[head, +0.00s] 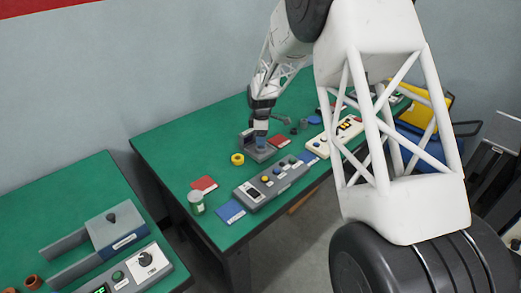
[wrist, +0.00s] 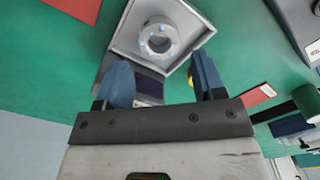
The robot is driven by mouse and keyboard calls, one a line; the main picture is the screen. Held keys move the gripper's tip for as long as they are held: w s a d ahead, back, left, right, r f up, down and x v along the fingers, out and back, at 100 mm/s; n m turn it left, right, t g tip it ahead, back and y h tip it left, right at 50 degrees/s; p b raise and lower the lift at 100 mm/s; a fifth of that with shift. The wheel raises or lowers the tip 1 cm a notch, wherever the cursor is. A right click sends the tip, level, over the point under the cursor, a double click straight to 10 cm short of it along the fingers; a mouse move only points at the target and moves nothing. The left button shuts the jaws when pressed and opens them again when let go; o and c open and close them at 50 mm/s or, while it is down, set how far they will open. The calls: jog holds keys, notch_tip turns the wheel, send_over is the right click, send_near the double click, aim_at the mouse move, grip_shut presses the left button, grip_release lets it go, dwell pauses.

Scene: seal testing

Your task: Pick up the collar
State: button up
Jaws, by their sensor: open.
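A light grey ring (wrist: 158,40) with small blue dots, which looks like the collar, sits in a square grey tray-like fixture (wrist: 122,38) in the wrist view. In the head view the grey fixture (head: 247,143) stands on the green table, and my gripper (head: 261,142) hangs over it and hides the ring. In the wrist view my gripper (wrist: 160,77) is open, with its blue fingers apart and nothing between them. The ring lies just beyond the fingertips, roughly centred between them. I cannot tell the height gap.
A grey control box (head: 272,181) stands in front, with a white panel (head: 334,136) to the right. A capped jar (head: 196,202), red card (head: 204,184) and blue card (head: 230,211) are near the front left. The table's back left is clear.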

jog(key=shift+f, duration=0.1)
jog(key=shift+w+a+f, duration=0.1)
jog(key=shift+a+f, duration=0.05)
jog(key=shift+f, duration=2.35)
jog(key=shift+c, duration=0.2)
jog(key=c, duration=0.9)
jog(key=shift+r, duration=0.1)
